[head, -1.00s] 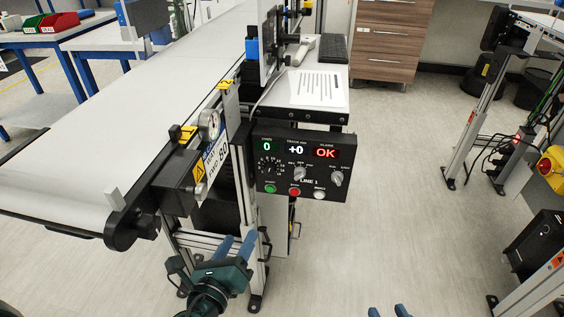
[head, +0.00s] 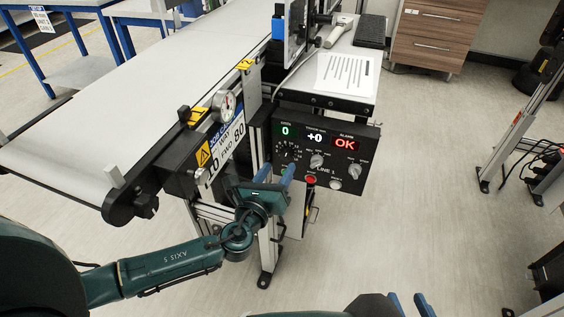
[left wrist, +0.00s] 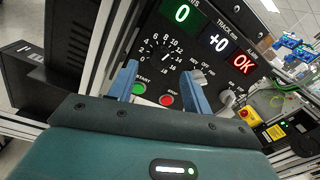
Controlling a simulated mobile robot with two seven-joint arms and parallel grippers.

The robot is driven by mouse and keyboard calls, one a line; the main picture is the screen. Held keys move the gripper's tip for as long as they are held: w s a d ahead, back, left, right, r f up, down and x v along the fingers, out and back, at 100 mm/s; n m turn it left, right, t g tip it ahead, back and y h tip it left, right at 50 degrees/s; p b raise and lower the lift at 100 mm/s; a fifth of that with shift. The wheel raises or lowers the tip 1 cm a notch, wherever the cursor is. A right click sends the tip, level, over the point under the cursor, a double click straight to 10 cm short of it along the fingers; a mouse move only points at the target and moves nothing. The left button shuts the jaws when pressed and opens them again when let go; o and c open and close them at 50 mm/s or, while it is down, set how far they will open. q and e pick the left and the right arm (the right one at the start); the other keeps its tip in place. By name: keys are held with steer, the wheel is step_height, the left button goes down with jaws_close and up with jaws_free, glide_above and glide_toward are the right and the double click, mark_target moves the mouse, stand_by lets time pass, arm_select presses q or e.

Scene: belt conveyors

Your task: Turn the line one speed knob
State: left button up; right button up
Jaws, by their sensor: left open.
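The line 1 control panel (head: 325,185) hangs on the conveyor's near side, with green and red displays reading 0, +0 and OK. Its speed knob sits at the centre of a numbered dial on the panel's left; it is dark with a white pointer mark, seen in the left wrist view (left wrist: 166,57). My left gripper (head: 277,170) is open, its blue fingers pointing at the panel's lower left. In the left wrist view its fingers (left wrist: 160,76) stand either side of the dial's lower part, with nothing between them. My right gripper (head: 410,303) is open and empty at the bottom edge.
The green start button (left wrist: 139,88) and red stop button (left wrist: 167,100) lie below the dial, close to my left fingers. The conveyor belt (head: 150,80) runs behind.

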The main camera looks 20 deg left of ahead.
mark_target(285, 157)
arm_select(q)
steer(key=shift+w+d, duration=0.15)
steer(key=shift+w, duration=1.6)
steer(key=shift+c, duration=0.6)
steer(key=c, duration=0.8)
steer(key=shift+c, duration=0.2)
